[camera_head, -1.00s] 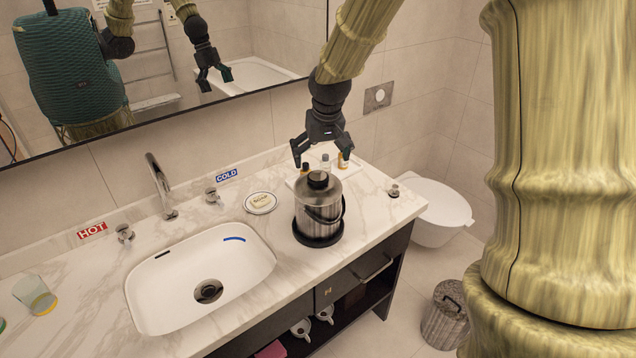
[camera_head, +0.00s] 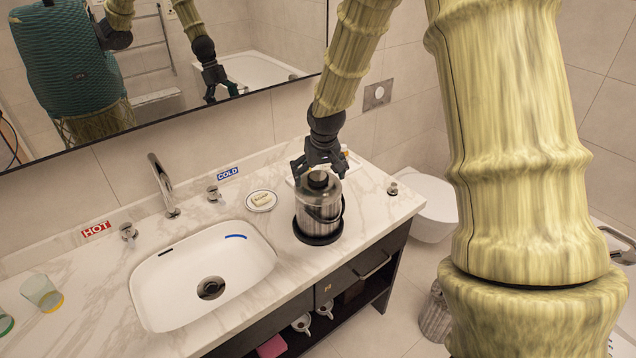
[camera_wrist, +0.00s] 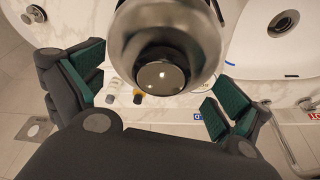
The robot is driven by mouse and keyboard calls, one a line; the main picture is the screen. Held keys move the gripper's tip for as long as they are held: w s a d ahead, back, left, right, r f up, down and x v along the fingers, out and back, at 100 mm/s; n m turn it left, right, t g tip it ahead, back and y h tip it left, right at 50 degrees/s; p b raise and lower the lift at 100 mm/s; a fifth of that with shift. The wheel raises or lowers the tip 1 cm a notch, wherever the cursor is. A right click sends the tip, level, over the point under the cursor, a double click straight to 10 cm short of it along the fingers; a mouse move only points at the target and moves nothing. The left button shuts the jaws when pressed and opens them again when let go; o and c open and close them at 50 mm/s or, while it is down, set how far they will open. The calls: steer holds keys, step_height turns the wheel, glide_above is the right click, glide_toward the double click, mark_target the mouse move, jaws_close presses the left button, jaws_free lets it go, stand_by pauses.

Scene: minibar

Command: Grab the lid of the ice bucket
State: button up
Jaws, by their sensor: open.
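The metal ice bucket (camera_head: 319,213) stands upright on a black round base at the right end of the marble counter. Its lid (camera_head: 318,187) is on, with a dark round knob (camera_head: 318,178) on top. In the wrist view the shiny knob (camera_wrist: 161,76) shows close up, with the lid (camera_wrist: 190,40) around it. My gripper (camera_head: 320,172) is open, just above and behind the lid in the head view. In the wrist view its green-padded fingers (camera_wrist: 157,95) are spread on either side of the knob, and it holds nothing. Contact with the lid cannot be told.
Small bottles (camera_wrist: 139,97) stand behind the bucket, mostly hidden by my gripper in the head view. A soap dish (camera_head: 261,200) lies left of the bucket, beside the sink (camera_head: 200,280). The faucet (camera_head: 163,185) and mirror are farther left and behind. A toilet (camera_head: 428,205) stands right of the counter.

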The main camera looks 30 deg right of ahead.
steer(key=shift+w+f, duration=0.1)
steer(key=shift+f, duration=0.25)
steer(key=shift+c, duration=0.4)
steer(key=c, duration=1)
steer(key=shift+c, duration=0.5)
steer(key=shift+s, duration=0.2)
steer(key=shift+r, duration=0.1)
